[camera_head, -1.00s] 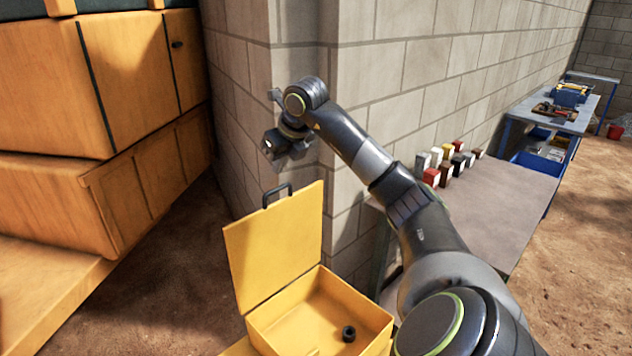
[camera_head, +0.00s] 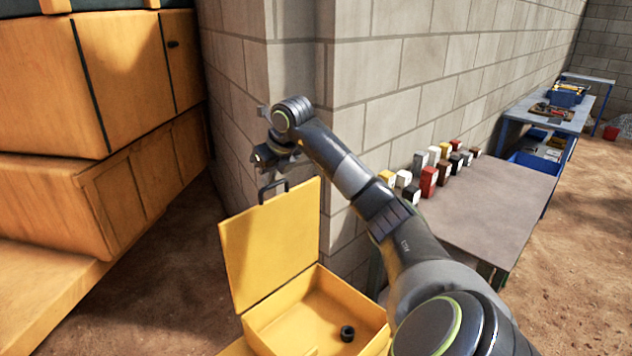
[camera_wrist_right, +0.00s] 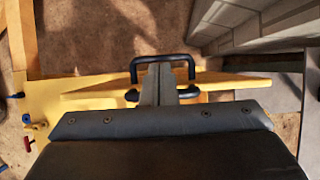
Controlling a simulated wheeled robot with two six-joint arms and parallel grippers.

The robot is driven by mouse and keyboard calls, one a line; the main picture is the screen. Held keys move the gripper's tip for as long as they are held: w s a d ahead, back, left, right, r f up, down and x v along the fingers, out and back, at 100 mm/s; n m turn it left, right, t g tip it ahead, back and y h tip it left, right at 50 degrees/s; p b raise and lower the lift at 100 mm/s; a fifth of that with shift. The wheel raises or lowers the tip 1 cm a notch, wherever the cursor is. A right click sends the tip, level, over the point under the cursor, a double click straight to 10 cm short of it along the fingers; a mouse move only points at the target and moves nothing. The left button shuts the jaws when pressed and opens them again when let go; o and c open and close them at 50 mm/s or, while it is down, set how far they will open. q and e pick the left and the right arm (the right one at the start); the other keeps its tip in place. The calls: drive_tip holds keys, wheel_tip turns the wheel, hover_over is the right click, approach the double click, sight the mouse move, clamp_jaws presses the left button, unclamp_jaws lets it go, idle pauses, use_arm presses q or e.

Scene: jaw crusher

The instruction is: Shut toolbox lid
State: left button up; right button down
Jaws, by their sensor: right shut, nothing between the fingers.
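The yellow toolbox (camera_head: 318,305) stands at the bottom centre of the head view. Its lid (camera_head: 270,243) stands open, roughly upright, with a dark handle (camera_head: 272,187) on its top edge. A small black ring-like part (camera_head: 347,333) lies inside the box. My right gripper (camera_head: 268,178) is shut and empty, just above the lid at the handle. In the right wrist view the shut fingers (camera_wrist_right: 159,80) overlap the handle (camera_wrist_right: 150,66) and the lid's edge (camera_wrist_right: 235,83); I cannot tell whether they touch. My left gripper is not in view.
A block wall (camera_head: 400,80) rises close behind the toolbox. A large orange-yellow cabinet (camera_head: 130,90) stands at the left. A grey table (camera_head: 490,205) with several small coloured boxes (camera_head: 429,181) stands at the right. Bare ground lies between cabinet and toolbox.

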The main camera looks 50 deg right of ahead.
drive_tip(key=s, duration=0.1)
drive_tip(key=s+b, duration=0.1)
drive_tip(key=s, duration=0.1)
drive_tip(key=s+b, duration=0.1)
drive_tip(key=s, duration=0.1)
drive_tip(key=shift+s+a+r, duration=0.15)
drive_tip(key=shift+a+r, duration=0.1)
drive_tip(key=shift+a, duration=0.05)
wheel_tip(320, 180, up, 5)
drive_tip(key=p, duration=0.3)
drive_tip(key=shift+f, duration=0.15)
idle(1.7)
